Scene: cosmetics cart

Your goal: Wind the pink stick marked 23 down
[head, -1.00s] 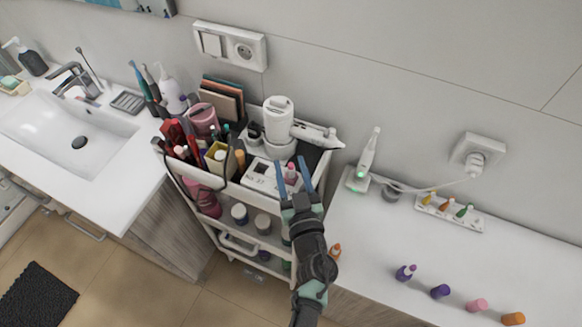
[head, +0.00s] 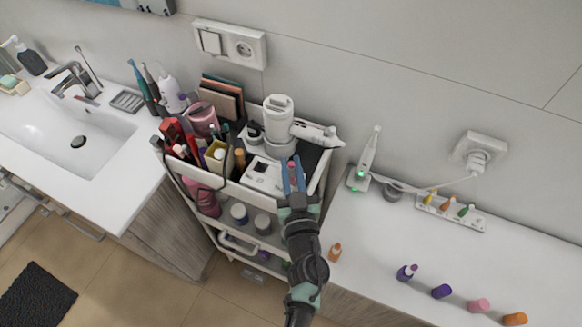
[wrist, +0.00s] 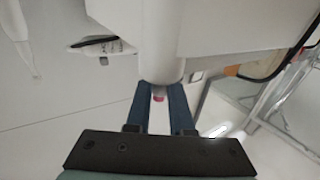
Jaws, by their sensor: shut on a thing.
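My gripper (head: 293,168) reaches over the right front part of the cart's top tray, with its two blue fingers close together. They are shut on the pink stick, of which a small pink end (wrist: 158,97) shows between the fingers in the wrist view. The stick's marking cannot be read, and the fingers hide most of it. A white block with dark print (head: 262,176) lies in the tray just left of the fingers.
The white cart (head: 231,190) holds a hair dryer (head: 278,115), brushes and bottles.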

